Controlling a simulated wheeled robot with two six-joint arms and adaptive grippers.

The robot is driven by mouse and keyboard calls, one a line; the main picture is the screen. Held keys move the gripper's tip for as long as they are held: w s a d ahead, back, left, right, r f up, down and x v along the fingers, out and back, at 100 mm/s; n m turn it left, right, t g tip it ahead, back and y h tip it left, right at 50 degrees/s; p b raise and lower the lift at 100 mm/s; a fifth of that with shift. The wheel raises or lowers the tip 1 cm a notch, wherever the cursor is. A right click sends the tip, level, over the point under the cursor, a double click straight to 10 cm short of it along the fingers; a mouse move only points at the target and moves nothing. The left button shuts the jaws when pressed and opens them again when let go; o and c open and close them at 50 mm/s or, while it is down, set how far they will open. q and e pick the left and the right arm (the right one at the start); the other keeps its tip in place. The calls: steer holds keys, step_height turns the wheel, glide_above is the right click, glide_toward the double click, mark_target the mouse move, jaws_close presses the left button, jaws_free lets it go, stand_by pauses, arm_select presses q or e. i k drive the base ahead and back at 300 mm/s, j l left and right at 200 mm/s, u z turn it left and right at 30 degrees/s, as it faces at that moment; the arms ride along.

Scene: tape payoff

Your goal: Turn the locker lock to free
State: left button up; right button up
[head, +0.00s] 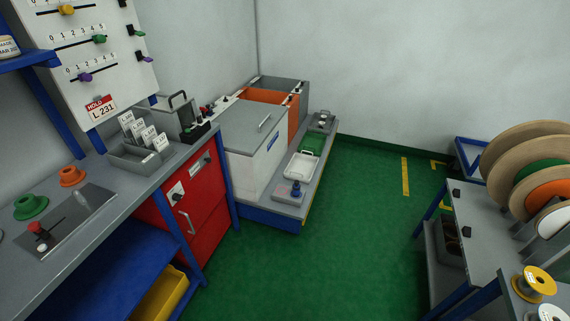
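The red locker (209,228) stands under the grey workbench (118,205) on the left in the head view. A lock (176,195), a pale plate with a small dark knob, sits on the upper left of its front. The knob's exact setting is too small to read. A light bar handle (184,222) is just below the lock. A pale label plate (200,166) is to the upper right. The locker door looks shut. Neither of my grippers is in view.
A blue shelf (125,262) with a yellow bin (160,297) is left of the locker. A white lidded chest (255,140) and a low grey platform (299,187) stand beyond it. The green floor (320,250) is clear up to the reel table (490,225) at right.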

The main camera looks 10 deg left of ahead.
mark_target(176, 197)
steer(key=i+l+z, duration=0.2)
steer(key=i+z, duration=0.2)
steer(key=i+l+z, duration=0.1)
steer(key=i+z, duration=0.65)
steer(key=u, duration=3.05)
